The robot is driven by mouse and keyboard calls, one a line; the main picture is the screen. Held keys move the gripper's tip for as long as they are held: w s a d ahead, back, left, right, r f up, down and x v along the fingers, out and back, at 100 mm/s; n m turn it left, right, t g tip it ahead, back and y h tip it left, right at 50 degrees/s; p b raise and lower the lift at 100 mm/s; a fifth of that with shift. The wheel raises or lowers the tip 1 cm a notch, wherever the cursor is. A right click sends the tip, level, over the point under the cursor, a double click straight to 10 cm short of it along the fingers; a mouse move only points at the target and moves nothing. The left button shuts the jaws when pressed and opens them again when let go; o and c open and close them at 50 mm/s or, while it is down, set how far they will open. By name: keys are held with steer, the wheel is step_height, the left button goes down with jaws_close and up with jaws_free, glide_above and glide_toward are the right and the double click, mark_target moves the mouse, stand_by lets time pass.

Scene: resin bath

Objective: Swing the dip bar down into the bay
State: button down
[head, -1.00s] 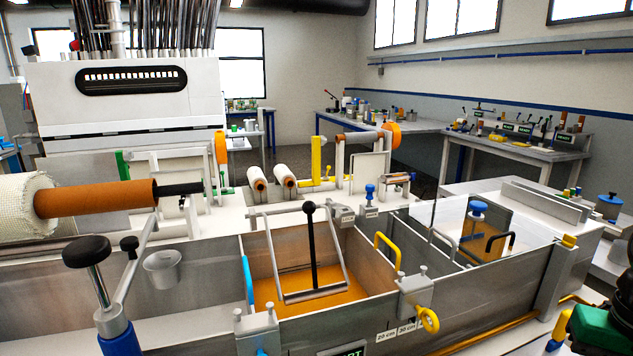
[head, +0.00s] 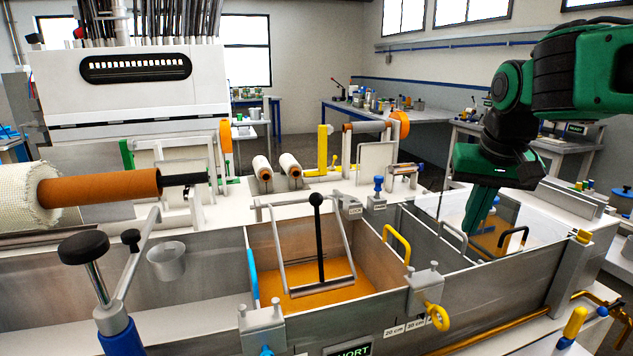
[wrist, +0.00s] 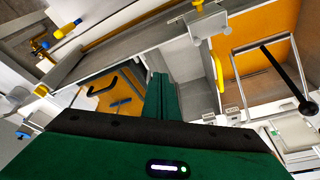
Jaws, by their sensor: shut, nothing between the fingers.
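The dip bar (head: 318,290) is a grey metal frame with a cross bar, hanging tilted in the bay. A black lever with a ball knob (head: 317,200) stands up beside its middle. The bay (head: 375,258) is a metal-walled tank with orange resin (head: 300,287) at the bottom; the cross bar appears above the resin. My gripper (head: 476,226) is shut and empty, pointing down over the right-hand compartment, apart from the dip bar. In the wrist view my gripper (wrist: 158,92) is at the centre, and the dip bar (wrist: 264,42) and black lever (wrist: 284,68) are at the right.
A yellow handle (head: 397,240) and a clamp with a yellow knob (head: 437,316) stand between the bay and my gripper. The right compartment holds a black handle (head: 513,236). A post with a black knob (head: 83,248) and an orange roller (head: 100,187) are at the left.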

steer(key=w+a+r+n+t+y, duration=0.1)
steer(key=w+a+r, duration=0.3)
steer(key=a, duration=0.2)
steer(key=w+a+r+n+t, duration=0.1)
steer(key=w+a+r, duration=0.25)
steer(key=a, duration=0.35)
step_height(320, 180, up, 7)
steer(key=n+y, duration=0.1)
steer(key=y, duration=0.1)
glide_above(320, 194)
steer(key=s+d, duration=0.1)
steer(key=d, duration=0.2)
steer(key=shift+w+a+f, duration=0.35)
steer(key=shift+a+f, duration=0.15)
steer(key=shift+f, duration=1.35)
steer(key=shift+w+a+f, duration=0.35)
steer(key=shift+a+f, duration=0.1)
steer(key=shift+f, duration=1.35)
steer(key=shift+w+a+f, duration=0.35)
steer(key=shift+a+f, duration=0.15)
steer(key=shift+f, duration=1.35)
